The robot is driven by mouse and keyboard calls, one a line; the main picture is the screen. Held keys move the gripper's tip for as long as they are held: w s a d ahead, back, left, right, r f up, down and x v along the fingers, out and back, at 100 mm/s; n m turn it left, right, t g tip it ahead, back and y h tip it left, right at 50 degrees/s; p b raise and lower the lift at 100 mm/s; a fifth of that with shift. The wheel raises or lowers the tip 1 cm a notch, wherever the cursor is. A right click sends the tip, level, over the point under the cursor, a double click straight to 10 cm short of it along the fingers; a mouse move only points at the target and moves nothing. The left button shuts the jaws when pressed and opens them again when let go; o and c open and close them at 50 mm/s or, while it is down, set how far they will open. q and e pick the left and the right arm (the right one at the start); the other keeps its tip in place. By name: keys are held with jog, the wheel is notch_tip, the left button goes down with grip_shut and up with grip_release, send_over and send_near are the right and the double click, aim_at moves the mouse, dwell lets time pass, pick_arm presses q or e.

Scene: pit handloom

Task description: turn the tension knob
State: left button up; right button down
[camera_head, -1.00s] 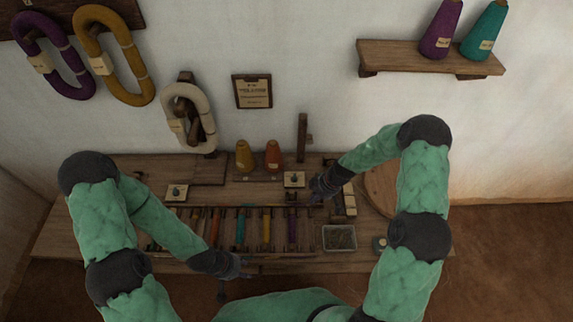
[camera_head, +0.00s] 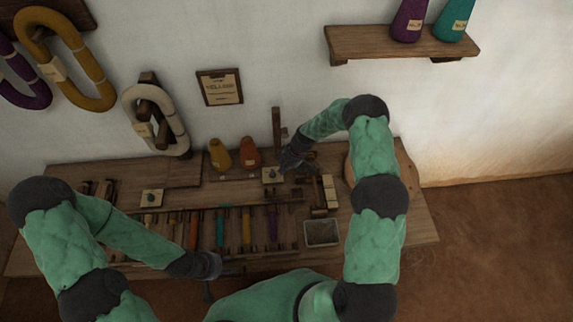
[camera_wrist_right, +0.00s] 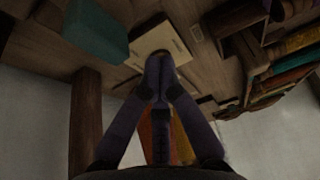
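Two small pale plates with dark knobs sit on the wooden bench: a left plate (camera_head: 152,198) and a right plate (camera_head: 269,175). My right gripper (camera_head: 284,168) is at the right plate, just above its right side. In the right wrist view its two dark fingers (camera_wrist_right: 159,66) come together at the tips over the pale plate (camera_wrist_right: 160,38). The knob there is mostly hidden by the fingertips, so I cannot tell whether it is gripped. My left gripper (camera_head: 212,270) is low at the bench's front edge, empty as far as I see; its fingers are unclear.
Rows of coloured spools (camera_head: 246,226) lie in front. A grey tray (camera_head: 322,233) and a block rack (camera_head: 328,190) stand to the right.

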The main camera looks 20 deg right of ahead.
aim_at(273, 174)
jog(key=shift+x, duration=1.1)
jog(key=shift+a+m+b, duration=0.4)
jog(key=shift+m, duration=0.2)
